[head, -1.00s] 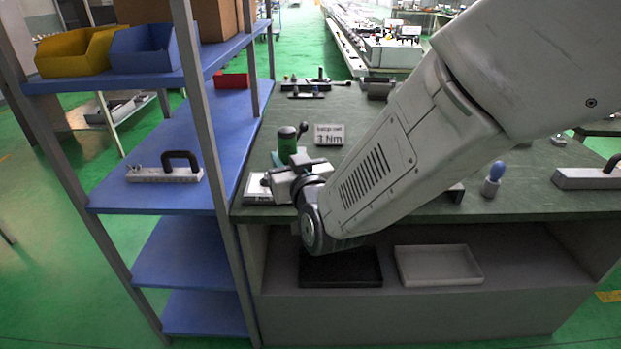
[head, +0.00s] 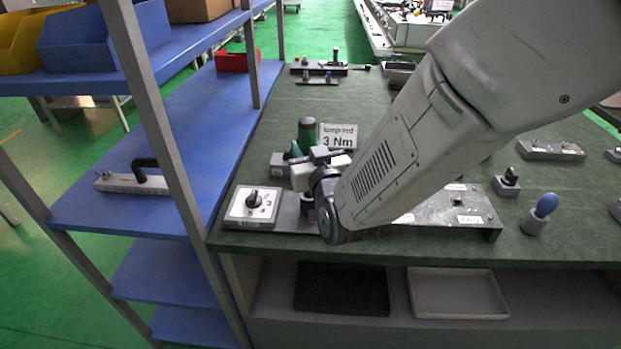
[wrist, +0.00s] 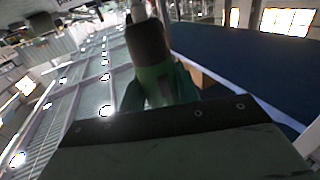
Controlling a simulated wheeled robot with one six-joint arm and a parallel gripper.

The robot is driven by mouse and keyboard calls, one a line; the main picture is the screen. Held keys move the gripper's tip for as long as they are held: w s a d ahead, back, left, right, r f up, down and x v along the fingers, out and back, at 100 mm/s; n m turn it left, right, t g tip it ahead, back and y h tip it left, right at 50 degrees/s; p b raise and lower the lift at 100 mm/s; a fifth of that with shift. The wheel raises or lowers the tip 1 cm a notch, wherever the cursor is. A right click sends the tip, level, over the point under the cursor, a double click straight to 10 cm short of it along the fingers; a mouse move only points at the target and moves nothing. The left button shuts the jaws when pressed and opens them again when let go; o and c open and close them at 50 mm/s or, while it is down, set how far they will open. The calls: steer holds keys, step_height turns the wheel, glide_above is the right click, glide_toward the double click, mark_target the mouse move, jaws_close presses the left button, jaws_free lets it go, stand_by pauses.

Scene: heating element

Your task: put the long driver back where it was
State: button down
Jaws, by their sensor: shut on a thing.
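The long driver, with a dark and green upright handle (head: 306,133), stands at my gripper (head: 314,162) over the left part of the green bench top. In the wrist view the handle (wrist: 150,52) shows between the fingers, dark at its upper end and green lower down. My gripper is shut on it. The driver's lower end is hidden behind my gripper and wrist, so I cannot tell whether it touches anything. A grey block (head: 279,164) sits just left of the gripper; whether it is the driver's holder is unclear.
A white dial box (head: 241,211) stands at the bench's front left. A "lamp red 3 Nm" sign (head: 338,136) is behind the gripper. A grey plate (head: 472,212) lies right of my arm, near a blue-topped tool (head: 547,205). A blue shelf (head: 200,125) with grey posts borders the left.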

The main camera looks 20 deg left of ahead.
step_height(320, 180, down, 6)
stand_by(0.4)
steer(key=c, duration=1)
jaws_free()
steer(key=shift+c, duration=0.2)
steer(key=shift+s+d, duration=0.1)
